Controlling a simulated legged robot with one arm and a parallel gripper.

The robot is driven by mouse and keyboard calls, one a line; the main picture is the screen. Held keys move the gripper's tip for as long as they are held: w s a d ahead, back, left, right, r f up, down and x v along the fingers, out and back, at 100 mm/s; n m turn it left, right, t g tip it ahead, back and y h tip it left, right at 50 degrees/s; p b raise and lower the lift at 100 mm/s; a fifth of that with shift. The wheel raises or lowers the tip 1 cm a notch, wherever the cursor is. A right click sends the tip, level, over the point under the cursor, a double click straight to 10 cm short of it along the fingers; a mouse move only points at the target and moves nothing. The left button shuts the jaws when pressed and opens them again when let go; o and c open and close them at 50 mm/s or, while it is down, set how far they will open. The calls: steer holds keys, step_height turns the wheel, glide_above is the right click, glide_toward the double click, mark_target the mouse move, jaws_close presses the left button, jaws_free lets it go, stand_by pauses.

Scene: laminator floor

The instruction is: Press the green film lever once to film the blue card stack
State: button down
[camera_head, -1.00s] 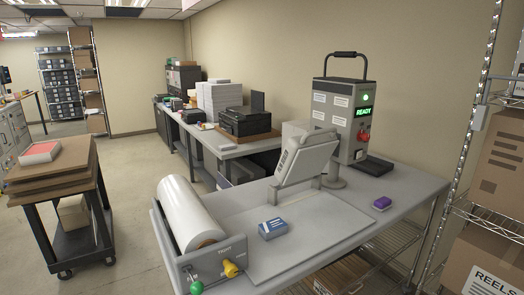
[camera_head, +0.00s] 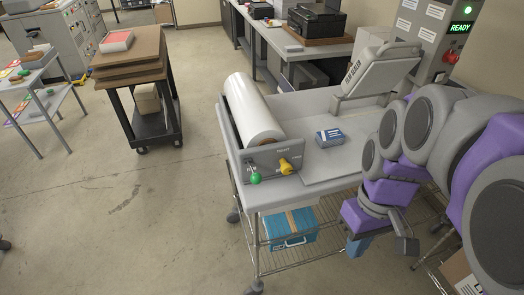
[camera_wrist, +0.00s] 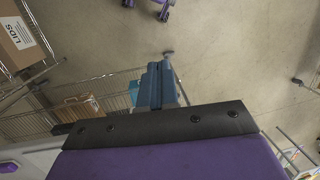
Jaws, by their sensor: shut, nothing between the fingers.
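The green film lever (camera_head: 255,178) sticks out from the front panel of the laminator, left of a yellow knob (camera_head: 285,168). The blue card stack (camera_head: 330,138) lies on the flat grey bed, right of the white film roll (camera_head: 251,110). My gripper (camera_head: 356,247) points down beside the front edge of the bench, right of and lower than the lever, apart from it. In the wrist view its blue-grey fingers (camera_wrist: 159,84) are together with nothing between them. The lever and the card stack are not seen in the wrist view.
A blue case (camera_head: 291,235) sits on the wire shelf below the bench. A dark cart (camera_head: 142,105) with brown boards stands to the left. A READY sign (camera_head: 460,28) glows green at the back right. The floor (camera_head: 130,215) in front left is clear.

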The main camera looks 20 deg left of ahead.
steer(key=w+a+r+n+p, duration=0.3)
steer(key=w+a+r+n, duration=0.15)
steer(key=w, duration=0.25)
steer(key=w+a+r+n+p, duration=0.2)
steer(key=w+a+r+n, duration=0.15)
steer(key=w+a, duration=0.35)
steer(key=w+a+r+n+g+p, duration=0.1)
steer(key=w+a+n+p, duration=0.4)
steer(key=w+a+n, duration=0.3)
steer(key=shift+w+a+n+p, duration=0.4)
steer(key=shift+a+n, duration=0.5)
steer(key=shift+a, duration=1.3)
steer(key=b, duration=0.6)
glide_toward(257, 174)
steer(key=shift+x, duration=3.55)
